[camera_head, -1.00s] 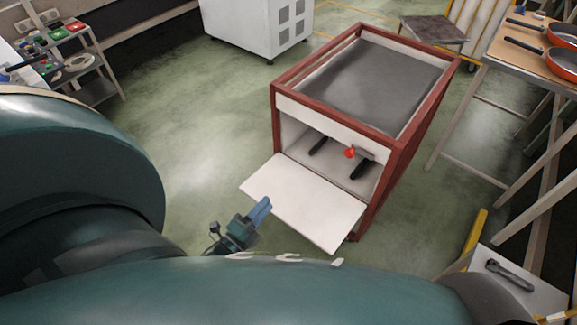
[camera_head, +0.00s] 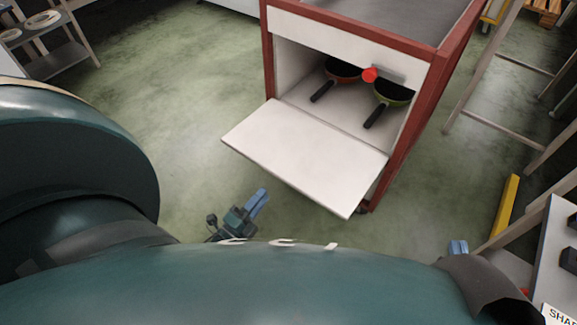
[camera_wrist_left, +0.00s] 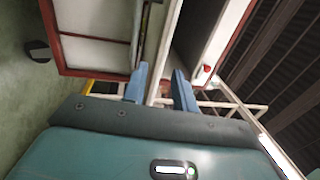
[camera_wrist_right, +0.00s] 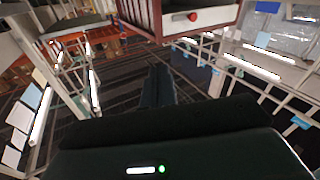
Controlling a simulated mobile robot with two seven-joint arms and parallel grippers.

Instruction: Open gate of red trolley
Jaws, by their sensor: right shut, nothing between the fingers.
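The red trolley (camera_head: 428,110) stands ahead in the head view, its front open. Its white gate (camera_head: 305,155) is folded down and slopes out toward me. A red knob (camera_head: 369,75) shows at the upper part of the opening; a red knob also shows in the left wrist view (camera_wrist_left: 206,69) and right wrist view (camera_wrist_right: 193,16). My left gripper (camera_head: 260,199) is near the gate's lower edge, apart from it in the picture. Its fingers (camera_wrist_left: 160,85) are spread and empty. My right gripper (camera_head: 458,246) is right of the gate; its fingers (camera_wrist_right: 157,85) are together.
A red pan (camera_head: 342,70) and a green pan (camera_head: 393,93) sit inside the trolley with handles toward the opening. A grey shelf rack (camera_head: 60,62) stands at upper left. A table with a yellow post (camera_head: 505,205) is at right. Green floor left of the trolley is clear.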

